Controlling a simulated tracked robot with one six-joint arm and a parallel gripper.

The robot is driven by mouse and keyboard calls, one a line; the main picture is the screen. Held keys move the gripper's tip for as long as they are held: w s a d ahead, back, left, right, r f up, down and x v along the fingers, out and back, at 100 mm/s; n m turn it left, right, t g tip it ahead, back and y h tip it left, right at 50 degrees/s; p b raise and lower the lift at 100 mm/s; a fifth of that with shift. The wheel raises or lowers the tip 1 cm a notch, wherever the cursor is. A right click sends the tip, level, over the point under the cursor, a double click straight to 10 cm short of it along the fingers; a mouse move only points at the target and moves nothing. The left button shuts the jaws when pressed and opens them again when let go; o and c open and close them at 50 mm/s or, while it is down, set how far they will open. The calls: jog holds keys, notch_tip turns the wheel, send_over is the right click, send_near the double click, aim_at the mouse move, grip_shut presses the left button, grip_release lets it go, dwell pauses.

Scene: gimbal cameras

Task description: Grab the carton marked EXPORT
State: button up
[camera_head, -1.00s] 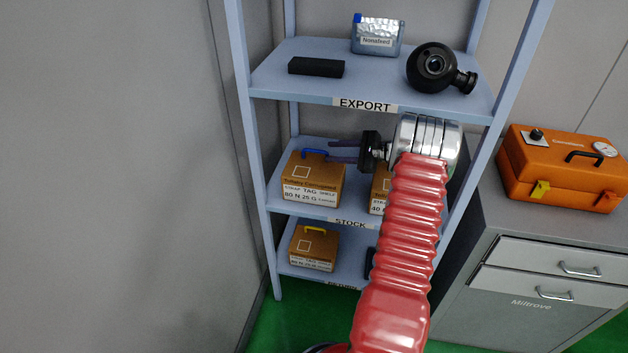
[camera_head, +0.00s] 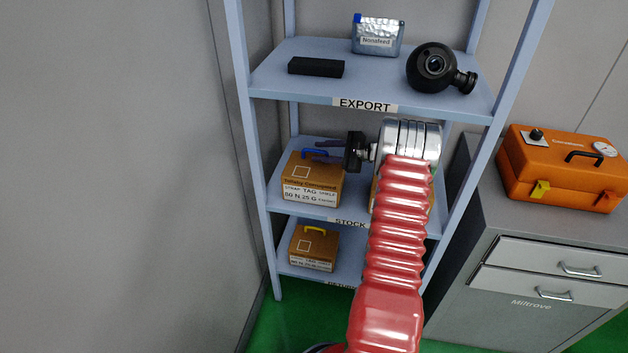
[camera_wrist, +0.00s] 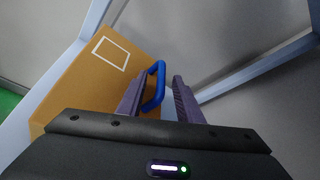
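A brown carton with a blue handle (camera_head: 312,187) stands upright on the left of the middle shelf. Its white label has a small word at the end of the last line that is too blurred to read surely. My gripper (camera_head: 320,150) reaches in from the right at the height of its handle. In the wrist view the open fingers (camera_wrist: 157,97) have the blue handle (camera_wrist: 158,85) between them, close to the left finger and apart from the right one. The wrist view also shows the carton top (camera_wrist: 85,80) at left. A second carton (camera_head: 374,193) on this shelf is mostly hidden behind my arm.
An EXPORT label (camera_head: 364,105) is on the top shelf's edge, a STOCK label (camera_head: 350,223) on the middle one's. A yellow-handled carton (camera_head: 313,250) stands on the lowest shelf.

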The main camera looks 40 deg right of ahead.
jog(key=shift+c, duration=0.5)
grip_shut()
dwell(0.9)
